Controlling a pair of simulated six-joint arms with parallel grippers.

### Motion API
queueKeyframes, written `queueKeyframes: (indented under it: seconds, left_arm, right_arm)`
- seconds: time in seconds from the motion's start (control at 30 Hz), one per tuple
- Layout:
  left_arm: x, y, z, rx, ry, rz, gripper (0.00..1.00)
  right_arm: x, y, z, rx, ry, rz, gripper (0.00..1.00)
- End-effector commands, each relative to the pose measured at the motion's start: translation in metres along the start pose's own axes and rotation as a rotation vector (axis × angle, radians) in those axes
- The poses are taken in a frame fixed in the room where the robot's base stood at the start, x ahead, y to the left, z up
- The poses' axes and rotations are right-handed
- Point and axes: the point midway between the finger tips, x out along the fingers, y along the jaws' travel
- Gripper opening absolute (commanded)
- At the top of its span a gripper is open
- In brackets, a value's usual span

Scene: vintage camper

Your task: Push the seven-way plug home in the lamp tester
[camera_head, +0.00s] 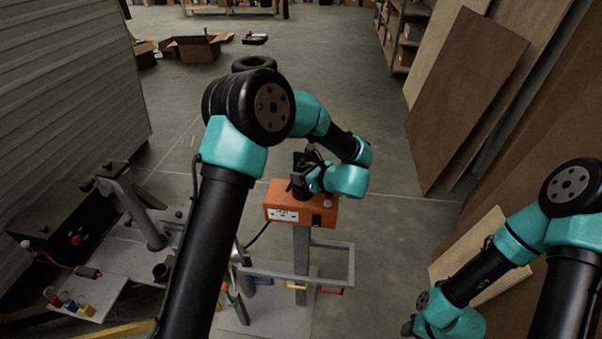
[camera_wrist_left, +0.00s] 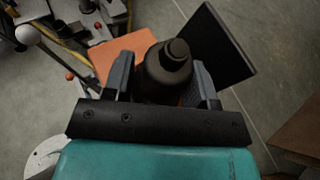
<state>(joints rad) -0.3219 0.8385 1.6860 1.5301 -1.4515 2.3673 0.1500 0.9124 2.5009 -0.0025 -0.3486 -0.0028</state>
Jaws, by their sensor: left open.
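The lamp tester is an orange box (camera_head: 272,200) on a grey post, with a pale label and a black part on its front. Its orange top shows in the left wrist view (camera_wrist_left: 118,52). The seven-way plug looks like the dark, round-bodied piece (camera_wrist_left: 168,72) in the left wrist view, standing over the tester. My left gripper (camera_wrist_left: 164,84) is open, with one finger on each side of the plug. I cannot tell whether the fingers touch it. In the head view my left gripper (camera_head: 300,178) is above the tester and hides the plug. My right gripper (camera_head: 408,327) is low at the right, small and unclear.
A black flat panel (camera_wrist_left: 217,45) stands beside the plug. A grey frame (camera_head: 330,262) with coloured pieces is below the tester. A bench (camera_head: 125,258) with small coloured items is at the left. Wooden boards (camera_head: 465,100) lean at the right.

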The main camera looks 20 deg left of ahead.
Motion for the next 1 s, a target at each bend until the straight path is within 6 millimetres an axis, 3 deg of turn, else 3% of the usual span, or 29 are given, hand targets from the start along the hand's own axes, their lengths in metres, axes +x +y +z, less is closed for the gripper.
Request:
queueKeyframes:
  seconds: [0.7, 1.0]
  left_arm:
    - [-0.131, 0.0, 0.001, -0.001, -0.002, -0.004, 0.67]
    - [-0.165, 0.001, 0.001, -0.001, -0.001, 0.0, 0.67]
  right_arm:
    - [0.0, 0.0, 0.0, 0.0, 0.0, 0.0, 0.43]
    - [0.0, 0.0, 0.0, 0.0, 0.0, 0.0, 0.43]
